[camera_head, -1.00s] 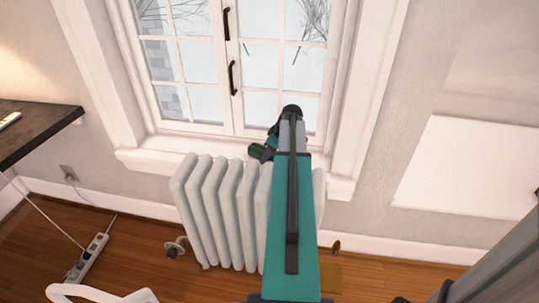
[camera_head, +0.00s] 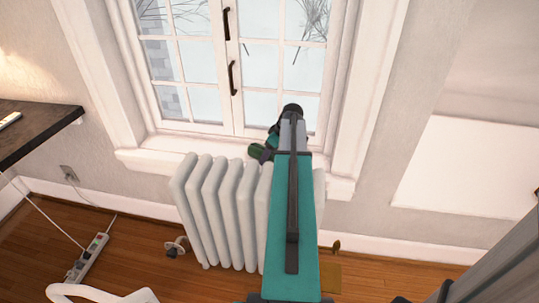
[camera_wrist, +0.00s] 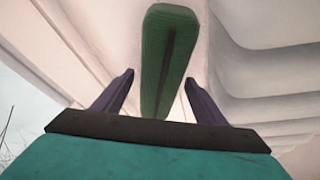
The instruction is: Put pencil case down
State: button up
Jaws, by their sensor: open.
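The pencil case (camera_wrist: 168,55) is a long dark green thing with a dark line along it. In the wrist view it lies between the two purple fingers of my gripper (camera_wrist: 159,78), with a visible gap on each side. My gripper is open. In the head view a small part of the green case (camera_head: 256,150) shows at the window sill (camera_head: 190,147), just above the radiator. My teal arm hides much of the gripper there. I cannot tell exactly how the case rests on the sill.
A white radiator (camera_head: 222,210) stands under the sill. The window (camera_head: 235,65) is closed behind it. A dark table (camera_head: 35,125) is at the left, and a power strip (camera_head: 88,258) lies on the wooden floor. The sill's left part is clear.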

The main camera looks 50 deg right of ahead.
aim_at(273, 153)
jog(key=v, duration=1.1)
jog(key=shift+r, duration=0.3)
jog(key=shift+o, duration=0.5)
jog(key=shift+s+r+p, duration=0.4)
jog(key=shift+r+p, duration=0.25)
jog(key=shift+p, duration=0.5)
jog(key=shift+f, duration=0.15)
jog(key=shift+x, duration=4.2)
jog(key=shift+f, duration=0.1)
jog(key=shift+x, duration=2.5)
jog(key=shift+w, duration=0.15)
